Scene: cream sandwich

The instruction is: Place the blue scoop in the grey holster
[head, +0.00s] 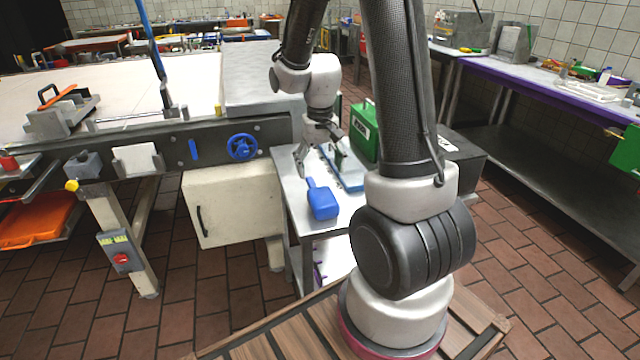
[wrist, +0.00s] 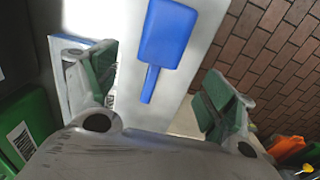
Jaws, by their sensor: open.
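The blue scoop (head: 322,204) lies on a small metal table (head: 289,183), near its front edge, with its handle pointing away from me. In the wrist view the scoop (wrist: 168,36) lies ahead of the fingers, its handle pointing back between them. My gripper (head: 321,158) is open and empty, above the table just beyond the handle. Its green-padded fingers show in the wrist view (wrist: 158,88), apart from the scoop. A grey block (head: 83,166) and a pale grey bracket (head: 138,161) sit on the machine's front at left; I cannot tell which is the holster.
A green box (head: 365,131) and a blue-edged board (head: 349,182) are right of the scoop. The machine's front with a blue handwheel (head: 242,147) and a cream cabinet (head: 234,207) stand left of the table. An orange tray (head: 38,222) is low at far left.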

